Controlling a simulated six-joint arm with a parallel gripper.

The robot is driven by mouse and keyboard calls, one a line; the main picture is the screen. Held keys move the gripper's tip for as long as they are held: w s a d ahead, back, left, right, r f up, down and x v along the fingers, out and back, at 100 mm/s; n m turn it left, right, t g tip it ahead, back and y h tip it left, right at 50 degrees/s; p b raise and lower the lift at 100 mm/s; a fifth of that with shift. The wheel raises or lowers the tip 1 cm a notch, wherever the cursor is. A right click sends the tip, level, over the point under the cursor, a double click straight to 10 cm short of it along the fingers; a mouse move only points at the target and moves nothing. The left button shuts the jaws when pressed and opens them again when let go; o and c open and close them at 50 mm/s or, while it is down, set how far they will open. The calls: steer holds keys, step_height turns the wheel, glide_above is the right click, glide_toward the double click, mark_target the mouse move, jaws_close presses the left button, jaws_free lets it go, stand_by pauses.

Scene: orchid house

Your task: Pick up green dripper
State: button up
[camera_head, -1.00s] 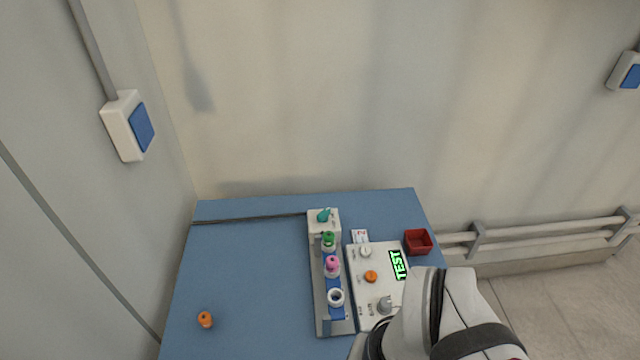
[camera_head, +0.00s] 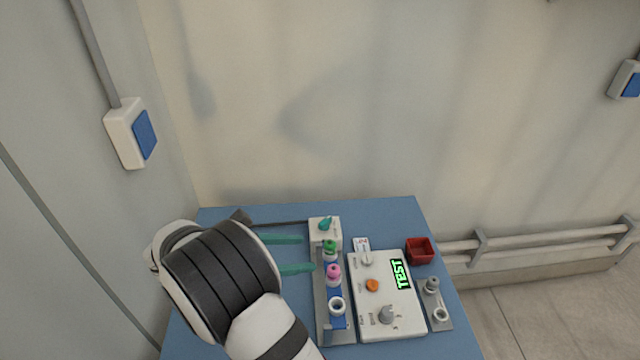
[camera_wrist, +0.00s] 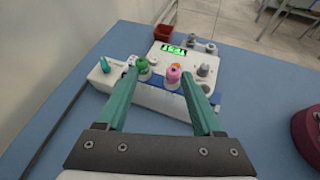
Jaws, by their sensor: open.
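The green dripper (camera_head: 329,246) stands upright in the narrow rack (camera_head: 320,325) on the blue table, behind the pink dripper (camera_head: 334,272). My gripper (camera_head: 308,252) is open, left of the rack, with its two teal fingers pointing at it. In the wrist view, the green dripper (camera_wrist: 142,66) is close by the left fingertip, and the pink dripper (camera_wrist: 174,75) is nearer the right one. Both appear between the fingers of my gripper (camera_wrist: 160,76). I cannot tell whether a finger touches the green dripper.
A teal piece (camera_head: 326,223) sits on a white block (camera_head: 318,238) behind the rack. Right are a control box (camera_head: 403,318) showing TEST, a red bin (camera_head: 419,251) and a grey holder (camera_head: 437,323). A dark rod (camera_head: 280,223) lies behind.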

mark_target(330, 249)
steer(key=w+d+f+n+t, duration=0.1)
steer(key=w+d+f+n, duration=0.1)
steer(key=w+d+f, duration=0.6)
steer(key=shift+d, duration=1)
jaws_close()
